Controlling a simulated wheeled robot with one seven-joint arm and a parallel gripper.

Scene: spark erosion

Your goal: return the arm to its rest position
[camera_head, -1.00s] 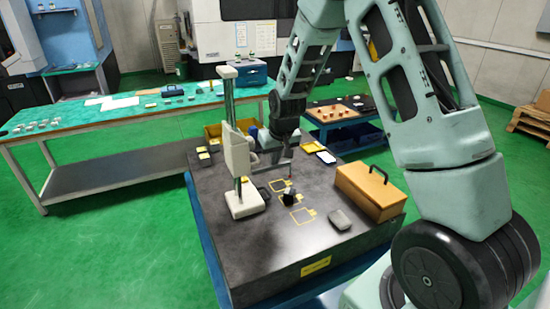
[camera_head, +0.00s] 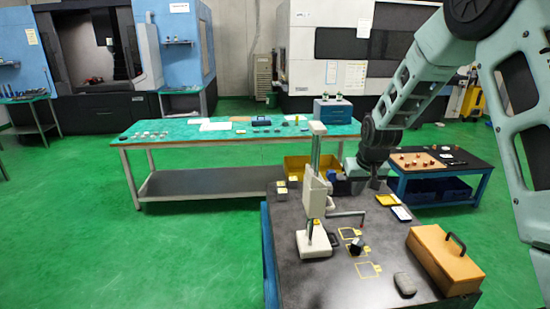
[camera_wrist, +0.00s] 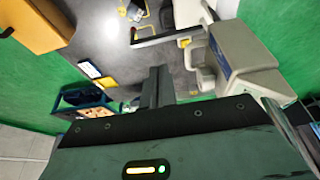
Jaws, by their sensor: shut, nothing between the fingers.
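My pale green arm reaches in from the upper right of the head view and bends down at its dark wrist joint. My gripper (camera_head: 374,184) hangs over the back part of the dark table (camera_head: 300,285), to the right of the white measuring stand (camera_head: 314,195). In the wrist view my gripper's dark fingers (camera_wrist: 157,86) are together with nothing between them. The stand (camera_wrist: 240,60) shows at the right there, apart from the fingers. A small dark block (camera_head: 356,246) sits by the yellow outlines on the table.
An orange box with a black handle (camera_head: 444,262) and a grey rounded object (camera_head: 405,285) are at the table's right. A long green-topped bench (camera_head: 220,130) stands behind. Green floor is clear at left.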

